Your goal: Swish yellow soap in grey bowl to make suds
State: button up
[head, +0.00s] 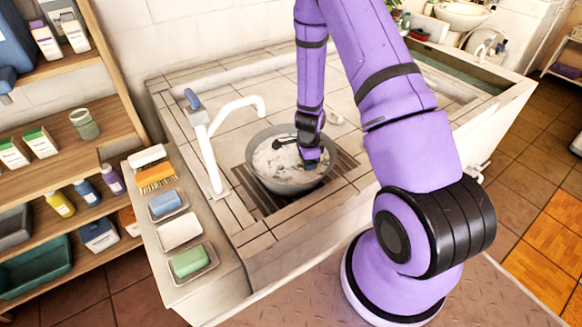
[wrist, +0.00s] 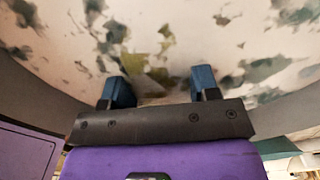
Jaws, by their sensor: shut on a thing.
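The grey bowl (head: 285,187) sits on a dark slatted grate in the washbasin top, below the tap. White suds with dark gaps cover much of the water in it. My gripper (head: 312,165) reaches down into the bowl, its blue fingertips at the suds on the right side. In the wrist view my gripper (wrist: 161,88) has its two fingers apart, shut on the yellow soap (wrist: 153,80). Only a dull yellow-olive patch of the soap shows between and beyond the fingers; the rest is hidden by suds. In the head view the soap is hidden.
A white tap (head: 215,140) stands left of the bowl. A side ledge holds a blue soap (head: 165,202), a white soap (head: 180,230), a green soap (head: 190,261) and an orange brush (head: 156,178). A wooden shelf (head: 85,125) stands at the left. The tiled top behind the bowl is mostly clear.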

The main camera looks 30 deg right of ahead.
jog(key=shift+d, duration=0.1)
dwell(0.3)
jog(key=shift+w+d, duration=0.15)
jog(key=shift+w, duration=0.5)
jog(key=shift+w+d, duration=0.15)
jog(key=shift+w, duration=0.5)
notch_tip(320, 180, up, 12)
jog(key=shift+r, duration=0.15)
dwell(0.5)
dwell(1.0)
jog(key=shift+s, duration=0.1)
